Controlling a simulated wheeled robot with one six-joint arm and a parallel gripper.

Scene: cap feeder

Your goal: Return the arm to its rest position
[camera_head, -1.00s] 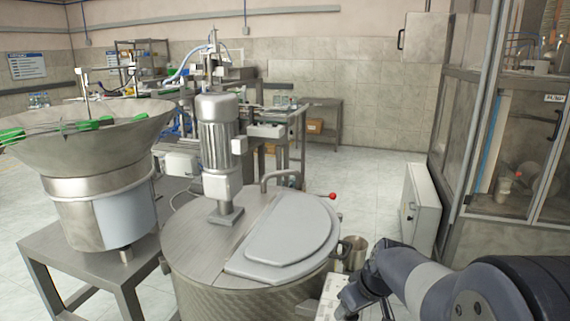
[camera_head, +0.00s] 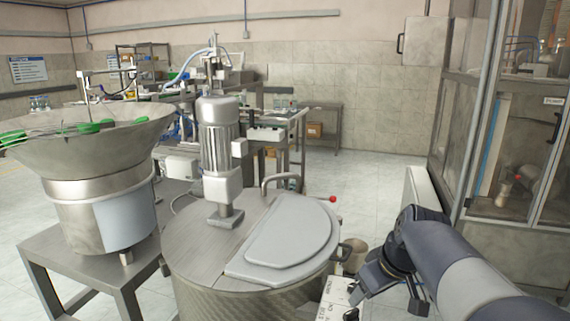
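My arm reaches in from the lower right corner of the head view, a dark blue-grey link with a lighter band. My gripper (camera_head: 378,288) is at its dark end, pointing down beside the right side of the steel tank (camera_head: 212,262). I see no object in it, but its fingertips are small and dark, so I cannot tell whether it is open or shut.
The tank carries a grey lid (camera_head: 285,236) and a motor (camera_head: 218,140). A feeder bowl (camera_head: 95,150) with green caps stands at left on a steel table. A glass-fronted cabinet (camera_head: 520,150) rises at right. Tiled floor is clear behind.

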